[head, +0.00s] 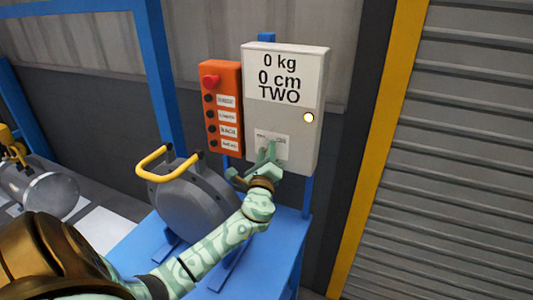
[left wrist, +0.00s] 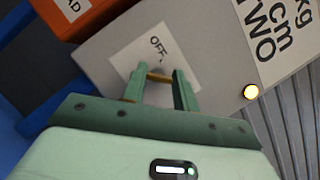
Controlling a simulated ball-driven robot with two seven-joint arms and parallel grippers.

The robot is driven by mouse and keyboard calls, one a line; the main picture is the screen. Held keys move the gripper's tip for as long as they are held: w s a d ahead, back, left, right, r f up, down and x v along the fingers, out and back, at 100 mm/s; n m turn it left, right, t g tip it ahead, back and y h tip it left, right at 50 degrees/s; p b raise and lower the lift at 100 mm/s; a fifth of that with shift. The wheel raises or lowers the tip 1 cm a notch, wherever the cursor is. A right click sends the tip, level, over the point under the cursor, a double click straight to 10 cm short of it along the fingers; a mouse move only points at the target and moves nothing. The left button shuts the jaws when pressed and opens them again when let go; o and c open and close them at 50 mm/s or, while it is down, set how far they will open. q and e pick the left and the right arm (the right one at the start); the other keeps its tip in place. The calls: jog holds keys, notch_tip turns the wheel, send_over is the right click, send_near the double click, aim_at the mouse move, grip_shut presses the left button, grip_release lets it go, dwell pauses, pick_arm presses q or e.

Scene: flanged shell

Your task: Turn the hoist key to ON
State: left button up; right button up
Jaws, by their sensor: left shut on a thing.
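The hoist control box (head: 310,70) is a light grey cabinet on a blue stand. Its display reads "0 kg, 0 cm, TWO". A yellow-white lamp (head: 308,117) is lit on its front; the lamp also shows in the left wrist view (left wrist: 251,92). A white key label (head: 272,137) sits low on the box, and in the left wrist view "OFF" (left wrist: 158,46) is readable on it. My left gripper (head: 268,153) is at this label, its fingers (left wrist: 159,76) shut on the hoist key, which is mostly hidden between them. Its turn angle is unclear. My right gripper is out of view.
An orange button box (head: 222,75) with a red knob (head: 210,81) and several labelled buttons hangs left of the grey box. A grey housing with a yellow handle (head: 152,158) stands on the blue bench (head: 270,245) beneath my left arm. A ribbed shutter (head: 460,150) is at right.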

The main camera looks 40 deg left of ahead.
pick_arm(q)
jog(key=o, duration=1)
jog(key=b+v, duration=0.2)
jog(key=v, duration=1.4)
jog(key=shift+s+d, duration=0.1)
jog(key=shift+s, duration=0.05)
jog(key=shift+f, duration=0.1)
